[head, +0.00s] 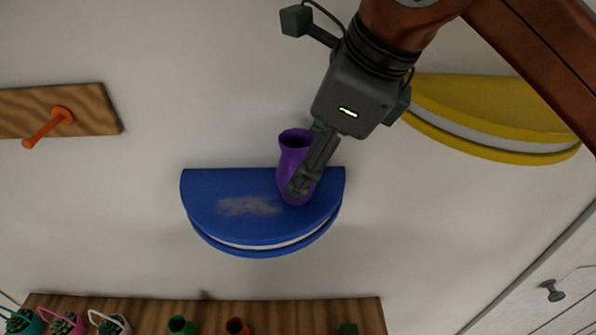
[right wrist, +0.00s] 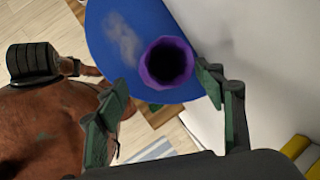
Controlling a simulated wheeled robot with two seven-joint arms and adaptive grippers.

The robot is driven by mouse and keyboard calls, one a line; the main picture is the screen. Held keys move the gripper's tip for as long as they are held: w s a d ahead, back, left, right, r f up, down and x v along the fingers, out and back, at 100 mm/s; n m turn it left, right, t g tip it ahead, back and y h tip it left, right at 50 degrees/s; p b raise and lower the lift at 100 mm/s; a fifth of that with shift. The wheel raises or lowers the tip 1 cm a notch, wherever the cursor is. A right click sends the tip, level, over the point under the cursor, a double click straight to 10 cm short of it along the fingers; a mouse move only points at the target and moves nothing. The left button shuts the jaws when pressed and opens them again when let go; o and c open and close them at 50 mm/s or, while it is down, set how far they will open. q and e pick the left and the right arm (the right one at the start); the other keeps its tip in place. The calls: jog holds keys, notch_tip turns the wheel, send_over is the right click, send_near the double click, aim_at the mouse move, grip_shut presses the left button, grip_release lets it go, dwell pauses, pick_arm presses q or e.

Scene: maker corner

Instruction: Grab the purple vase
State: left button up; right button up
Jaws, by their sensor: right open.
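The purple vase (head: 293,150) stands upright on the blue half-round shelf (head: 215,190), on its right part. My right gripper (head: 301,187) reaches down from the upper right, and its fingers cover part of the vase's right side in the head view. In the right wrist view the gripper (right wrist: 162,83) is open. The vase's dark mouth and purple rim (right wrist: 168,62) show near the fingertips, closer to the right finger. I cannot tell whether that finger touches the vase. My left gripper is in neither view.
A yellow half-round shelf (head: 500,105) is at the upper right. A wooden board with an orange peg (head: 60,116) is on the wall at left.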

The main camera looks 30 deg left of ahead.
jog(key=x, duration=0.4)
jog(key=shift+w+d+f+p, duration=0.1)
jog(key=shift+w+f+p, duration=0.1)
jog(key=shift+f+p, duration=0.15)
jog(key=shift+a+f, duration=0.25)
jog(key=shift+f, duration=0.1)
jog(key=c, duration=1.3)
jog(key=shift+r, duration=0.15)
